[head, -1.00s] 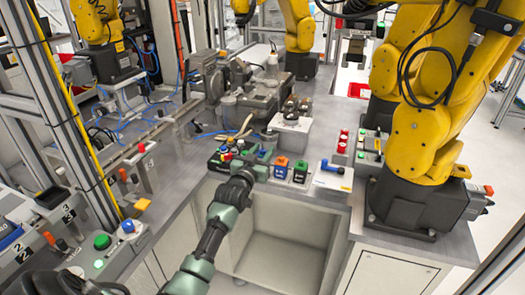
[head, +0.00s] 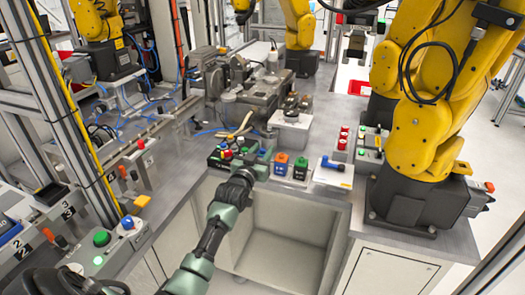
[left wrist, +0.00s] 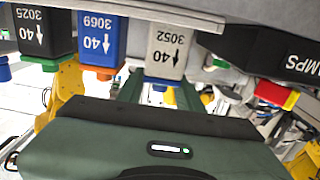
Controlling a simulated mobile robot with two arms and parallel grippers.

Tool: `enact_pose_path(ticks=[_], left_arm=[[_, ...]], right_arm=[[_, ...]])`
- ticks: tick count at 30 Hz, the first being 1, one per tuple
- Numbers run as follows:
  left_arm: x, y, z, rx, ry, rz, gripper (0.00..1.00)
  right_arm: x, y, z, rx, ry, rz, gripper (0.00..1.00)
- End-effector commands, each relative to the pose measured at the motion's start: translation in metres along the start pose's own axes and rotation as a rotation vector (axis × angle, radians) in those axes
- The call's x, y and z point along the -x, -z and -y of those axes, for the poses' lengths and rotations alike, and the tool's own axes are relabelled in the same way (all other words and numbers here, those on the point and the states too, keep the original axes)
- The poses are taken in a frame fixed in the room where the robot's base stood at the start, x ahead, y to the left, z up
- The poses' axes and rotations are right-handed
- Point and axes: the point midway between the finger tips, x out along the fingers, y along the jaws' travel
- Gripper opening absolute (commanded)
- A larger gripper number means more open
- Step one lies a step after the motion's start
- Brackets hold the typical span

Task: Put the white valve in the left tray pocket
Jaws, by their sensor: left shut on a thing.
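My left gripper (head: 256,170) reaches in from below over the open front bin to the row of valves at the bench edge. In the left wrist view, its green fingers (left wrist: 160,88) are around the blue cap of the white valve (left wrist: 165,48), marked 3052. The gripper is shut on this valve. In the head view the white body is mostly hidden behind the gripper; its blue cap (head: 264,154) shows. The blue valve (head: 281,164) with an orange cap and the black valve (head: 300,170) with a green cap stand to the right. I cannot make out the tray's left pocket.
A black clamps box (head: 219,161) with coloured parts is just left of the gripper. A blue-handled item (head: 332,164) lies at the right. A pale block (head: 291,119) stands behind the valves. A large yellow robot arm (head: 425,125) stands at the right.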

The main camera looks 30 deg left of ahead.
Motion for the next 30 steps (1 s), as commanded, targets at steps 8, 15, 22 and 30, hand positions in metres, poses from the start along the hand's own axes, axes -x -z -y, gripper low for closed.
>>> enact_pose_path(ticks=[8, 15, 22, 30], left_arm=[[0.000, -0.002, 0.000, 0.000, 0.000, -0.001, 0.58], [0.000, -0.002, 0.000, 0.000, 0.000, -0.001, 0.61], [0.011, -0.004, -0.001, 0.000, -0.001, 0.000, 0.61], [0.055, -0.004, 0.000, 0.000, 0.000, 0.000, 0.61]], right_arm=[[-0.001, 0.000, 0.001, 0.000, 0.001, 0.000, 0.00], [-0.001, 0.000, 0.001, 0.000, 0.001, 0.000, 0.00], [-0.002, 0.000, 0.001, 0.000, 0.001, 0.000, 0.00], [-0.004, 0.000, 0.001, 0.000, 0.001, 0.000, 0.00]])
